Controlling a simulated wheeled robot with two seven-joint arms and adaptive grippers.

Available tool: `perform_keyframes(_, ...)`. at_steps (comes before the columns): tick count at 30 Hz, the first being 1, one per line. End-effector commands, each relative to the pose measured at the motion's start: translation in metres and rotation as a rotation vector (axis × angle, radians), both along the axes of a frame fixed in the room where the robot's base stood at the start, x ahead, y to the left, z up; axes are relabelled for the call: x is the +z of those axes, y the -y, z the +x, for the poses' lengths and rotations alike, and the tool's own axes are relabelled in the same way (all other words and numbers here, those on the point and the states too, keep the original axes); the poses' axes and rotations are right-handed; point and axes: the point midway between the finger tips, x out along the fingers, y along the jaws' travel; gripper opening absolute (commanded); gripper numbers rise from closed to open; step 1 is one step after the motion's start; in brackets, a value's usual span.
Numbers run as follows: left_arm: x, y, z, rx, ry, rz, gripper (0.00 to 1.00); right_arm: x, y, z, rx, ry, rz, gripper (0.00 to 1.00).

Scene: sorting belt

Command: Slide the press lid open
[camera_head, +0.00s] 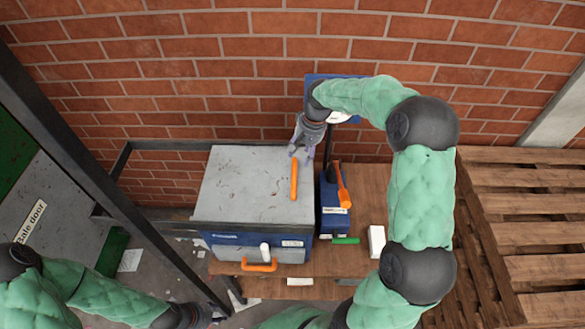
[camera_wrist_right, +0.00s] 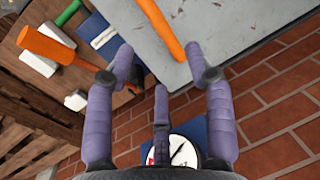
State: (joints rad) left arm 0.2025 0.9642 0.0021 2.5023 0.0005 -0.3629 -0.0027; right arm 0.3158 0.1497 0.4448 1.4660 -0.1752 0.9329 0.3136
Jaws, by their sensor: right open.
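The press is a blue box with a worn grey lid (camera_head: 245,180) on top, and the lid covers the top. A long orange bar handle (camera_head: 294,180) lies along the lid's right side. My right gripper (camera_head: 302,155) is at the back end of this handle. In the right wrist view its purple fingers (camera_wrist_right: 160,62) are spread and empty, with the orange bar (camera_wrist_right: 162,28) ahead of and between the tips, seemingly not gripped. My left gripper (camera_head: 203,319) is at the bottom edge, low and left of the press, mostly cut off; its fingers are unclear.
A green item (camera_head: 345,240) and a white block (camera_head: 377,241) lie on the wooden bench. A brick wall stands close behind, pallets (camera_head: 530,230) at right, a dark post (camera_head: 110,190) at left.

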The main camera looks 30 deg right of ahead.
Motion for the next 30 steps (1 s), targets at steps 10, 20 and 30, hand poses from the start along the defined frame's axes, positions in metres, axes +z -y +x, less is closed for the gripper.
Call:
perform_keyframes(10,0.011,0.0,0.0,0.0,-0.001,0.0,0.4,-0.058,-0.011,0.005,0.002,-0.005,0.002,0.54)
perform_keyframes(20,0.016,0.0,-0.001,0.0,-0.001,0.0,0.4,-0.093,-0.016,0.009,0.001,-0.001,0.0,0.54)
perform_keyframes(30,0.016,0.0,0.0,0.0,-0.001,0.0,0.4,-0.097,-0.017,0.01,0.001,0.0,0.0,0.54)
